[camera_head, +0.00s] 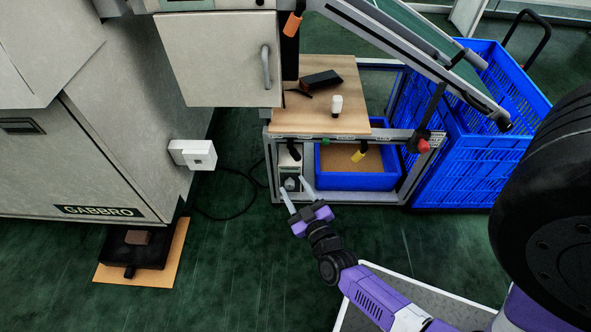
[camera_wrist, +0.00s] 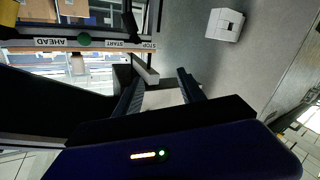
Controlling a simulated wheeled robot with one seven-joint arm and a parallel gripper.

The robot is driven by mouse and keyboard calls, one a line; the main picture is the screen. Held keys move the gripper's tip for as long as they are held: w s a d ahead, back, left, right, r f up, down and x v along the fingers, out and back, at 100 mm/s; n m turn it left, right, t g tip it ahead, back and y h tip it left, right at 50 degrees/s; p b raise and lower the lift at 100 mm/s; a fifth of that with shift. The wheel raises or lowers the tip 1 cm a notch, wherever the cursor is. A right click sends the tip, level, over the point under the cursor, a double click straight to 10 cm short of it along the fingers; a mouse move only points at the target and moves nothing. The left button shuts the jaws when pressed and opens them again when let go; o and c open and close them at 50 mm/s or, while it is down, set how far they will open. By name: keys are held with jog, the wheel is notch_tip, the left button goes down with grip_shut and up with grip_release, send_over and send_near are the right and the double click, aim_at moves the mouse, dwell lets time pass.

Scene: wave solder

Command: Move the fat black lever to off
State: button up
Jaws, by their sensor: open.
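A thick black lever (camera_head: 293,150) hangs under the left part of the front rail of the wooden-topped bench in the head view. My gripper (camera_head: 296,185) is below it and in front of the bench's lower left corner, with its two fingers apart and nothing seen between them. In the wrist view my gripper (camera_wrist: 160,88) is also open. A short block-like bar (camera_wrist: 145,68), grey on its lit face, shows just beyond the left finger; I cannot tell for certain whether it is the lever. No contact is visible. I cannot read the lever's off mark.
A yellow-tipped handle (camera_head: 360,152) and a red knob (camera_head: 423,146) are on the same rail, near a green button (camera_head: 325,141). A grey machine (camera_head: 75,165) and white box (camera_head: 194,154) are at left.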

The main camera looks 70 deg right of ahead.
aim_at(295, 157)
jog(key=w+d+f+g+h+b, duration=0.1)
jog(key=w+d+f+b, duration=0.1)
jog(key=d, duration=0.3)
jog(key=w+d+f+m+g+h+b, duration=0.1)
jog(key=w+d+f+b, duration=0.1)
jog(key=d, duration=0.3)
jog(key=w+d+f+g+h+b, duration=0.1)
jog(key=w+d+f+b, duration=0.1)
jog(key=d, duration=0.3)
jog(key=shift+w+f+m, duration=0.1)
jog(key=shift+f+m, duration=0.3)
jog(key=shift+f, duration=0.2)
jog(key=shift+b+x, duration=0.3)
jog(key=shift+x, duration=0.5)
jog(key=shift+r, duration=0.15)
jog(key=shift+c, duration=0.5)
grip_shut()
